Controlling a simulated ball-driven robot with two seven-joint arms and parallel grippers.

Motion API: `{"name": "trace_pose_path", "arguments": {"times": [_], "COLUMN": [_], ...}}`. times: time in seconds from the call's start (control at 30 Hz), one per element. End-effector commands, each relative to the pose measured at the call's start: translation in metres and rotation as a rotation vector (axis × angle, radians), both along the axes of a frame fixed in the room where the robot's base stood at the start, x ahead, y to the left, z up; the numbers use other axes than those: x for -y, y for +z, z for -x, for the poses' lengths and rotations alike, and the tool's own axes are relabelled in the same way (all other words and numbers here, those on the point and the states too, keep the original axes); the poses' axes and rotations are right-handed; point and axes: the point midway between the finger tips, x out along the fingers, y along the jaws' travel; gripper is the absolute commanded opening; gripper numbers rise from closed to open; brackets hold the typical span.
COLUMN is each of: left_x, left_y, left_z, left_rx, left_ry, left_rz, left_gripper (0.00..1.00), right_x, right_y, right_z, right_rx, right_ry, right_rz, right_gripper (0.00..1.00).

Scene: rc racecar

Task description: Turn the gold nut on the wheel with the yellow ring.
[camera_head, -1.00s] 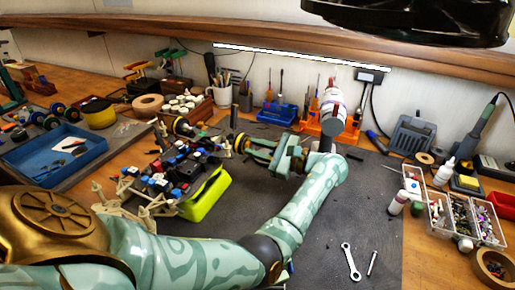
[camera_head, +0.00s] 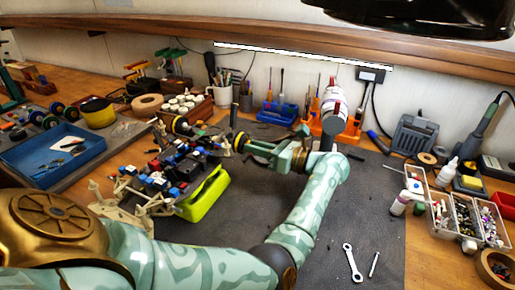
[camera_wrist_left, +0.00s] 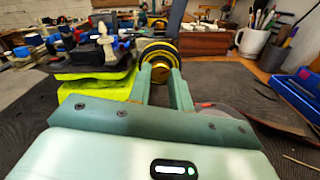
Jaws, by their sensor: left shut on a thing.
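The racecar (camera_head: 180,168) sits on the dark mat, with its wheel-side corner toward my left gripper (camera_head: 246,145). In the left wrist view, the black wheel with the yellow ring (camera_wrist_left: 159,47) is straight ahead, just beyond my left fingers (camera_wrist_left: 161,76). The gold nut (camera_wrist_left: 160,71) shows at the wheel's middle, between the fingertips. My left gripper is shut on the gold nut, and the fingers partly hide it. In the head view, the wheel (camera_head: 238,142) is small and partly covered by the fingers. My right gripper is out of view.
A blue tray (camera_head: 55,155) is at the left. A wrench (camera_head: 352,262) and a small-parts organizer (camera_head: 468,220) are at the right. The mat's middle is clear.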

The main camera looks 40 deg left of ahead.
Motion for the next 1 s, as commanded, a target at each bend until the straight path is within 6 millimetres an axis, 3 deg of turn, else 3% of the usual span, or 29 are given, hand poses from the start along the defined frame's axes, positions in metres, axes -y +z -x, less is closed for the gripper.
{"name": "trace_pose_path", "arguments": {"times": [0.4,1.0], "left_x": [0.0003,0.0001], "left_y": [0.0012,0.0015], "left_z": [-0.0008,-0.001], "left_rx": [-0.265,-0.346], "left_ry": [-0.002,-0.002], "left_rz": [0.083,0.107], "left_gripper": [0.0,0.0], "right_x": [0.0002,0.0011], "right_y": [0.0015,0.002], "right_z": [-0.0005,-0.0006], "right_rx": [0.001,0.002], "right_ry": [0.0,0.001], "right_rz": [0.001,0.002], "right_gripper": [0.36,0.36]}}
